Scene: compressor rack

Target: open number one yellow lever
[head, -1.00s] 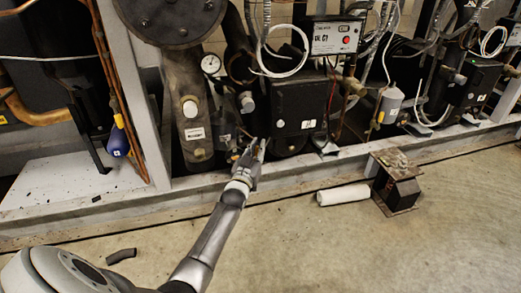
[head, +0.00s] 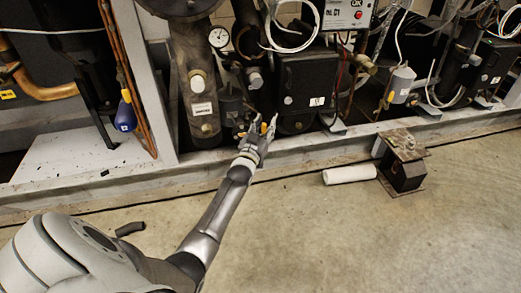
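My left gripper (head: 265,121) reaches in low at the compressor rack, just left of and below the black box. Its two fingers point up and away and stand apart, with nothing visible between them. A small yellow part (head: 240,132), possibly the number one yellow lever, shows just left of the fingers, near the base of the dark pipework. It is partly hidden by the gripper, and its number cannot be read. Whether the gripper touches it cannot be told. My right gripper is not in view.
A large dark cylinder (head: 198,90) stands left of the gripper and a black box (head: 308,80) right of it. The grey frame rail (head: 330,146) runs below. A white roll (head: 349,174) and a transformer-like block (head: 403,165) lie on the floor, right.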

